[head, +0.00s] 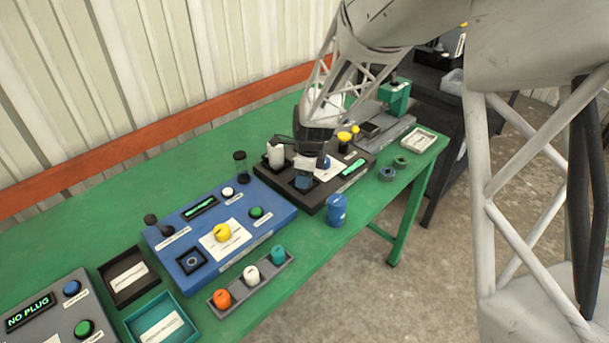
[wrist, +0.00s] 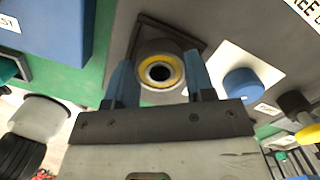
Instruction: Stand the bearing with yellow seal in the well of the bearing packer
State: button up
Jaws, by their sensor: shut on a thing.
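The bearing with yellow seal (wrist: 160,72) is a grey ring with a yellow band around a dark bore. My gripper (wrist: 158,80) is shut on it, one blue finger at each side. Behind it in the wrist view is the dark square frame of a well (wrist: 190,58) on a grey top. In the head view my gripper (head: 303,181) points down at the well in the dark machine (head: 268,178), which appears to be the bearing packer. The fingers hide the bearing there. I cannot tell whether the bearing touches the well floor.
A white cylinder (head: 275,155) stands on the machine beside my gripper. A blue can (head: 337,210) stands at its front. Two ring-shaped parts, one dark (head: 387,174) and one green (head: 400,161), lie to the right, near a white tray (head: 418,140). A blue machine (head: 215,235) stands left.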

jog(key=shift+f, duration=0.15)
jog(key=o, duration=1)
jog(key=shift+o, duration=0.2)
notch_tip(320, 180, up, 12)
jog(key=d, duration=0.1)
jog(key=shift+s+d, duration=0.15)
jog(key=shift+d, duration=0.1)
dwell(0.4)
